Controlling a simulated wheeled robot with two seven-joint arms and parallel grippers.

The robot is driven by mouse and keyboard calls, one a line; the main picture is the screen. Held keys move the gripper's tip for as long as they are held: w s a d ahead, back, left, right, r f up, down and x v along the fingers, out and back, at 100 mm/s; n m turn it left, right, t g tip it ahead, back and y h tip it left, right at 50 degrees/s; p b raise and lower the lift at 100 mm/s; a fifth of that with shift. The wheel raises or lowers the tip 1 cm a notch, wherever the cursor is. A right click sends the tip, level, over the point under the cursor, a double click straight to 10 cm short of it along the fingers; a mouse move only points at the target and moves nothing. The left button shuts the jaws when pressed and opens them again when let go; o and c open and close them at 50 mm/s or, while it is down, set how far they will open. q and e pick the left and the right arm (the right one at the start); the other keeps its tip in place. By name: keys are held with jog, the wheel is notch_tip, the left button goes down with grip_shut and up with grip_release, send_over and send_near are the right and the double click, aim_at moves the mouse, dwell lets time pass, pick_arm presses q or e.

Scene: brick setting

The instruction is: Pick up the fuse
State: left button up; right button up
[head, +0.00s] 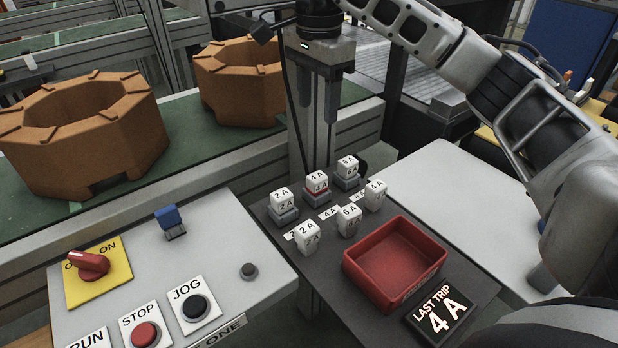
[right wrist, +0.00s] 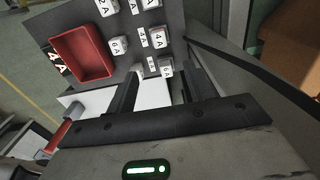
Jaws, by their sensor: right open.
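Several white block fuses stand on a dark panel in the head view. The back row sits in grey holders: a 2A fuse (head: 282,200), a 4A fuse (head: 317,181) with a red band on its front, and a 6A fuse (head: 348,169). The front row has a 2A fuse (head: 307,237), a 6A fuse (head: 349,219) and a 4A fuse (head: 376,195). A sign (head: 440,311) reads LAST TRIP 4 A. My right gripper (head: 318,105) is open and empty, pointing down above and behind the back row. The right wrist view shows the back-row 4A fuse (right wrist: 157,39) beyond the fingers.
A red tray (head: 393,262) stands in front of the fuses. A button panel (head: 240,225) with knob and buttons is at the left. A grey table (head: 470,190) lies to the right. Brown octagonal blocks (head: 85,130) stand on the green conveyor behind. A post rises close to the gripper.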

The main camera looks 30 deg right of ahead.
send_over(317, 176)
notch_tip(317, 176, down, 10)
jog(key=shift+r+b, duration=0.25)
jog(key=shift+b, duration=0.2)
jog(key=shift+f, duration=2.9)
grip_shut()
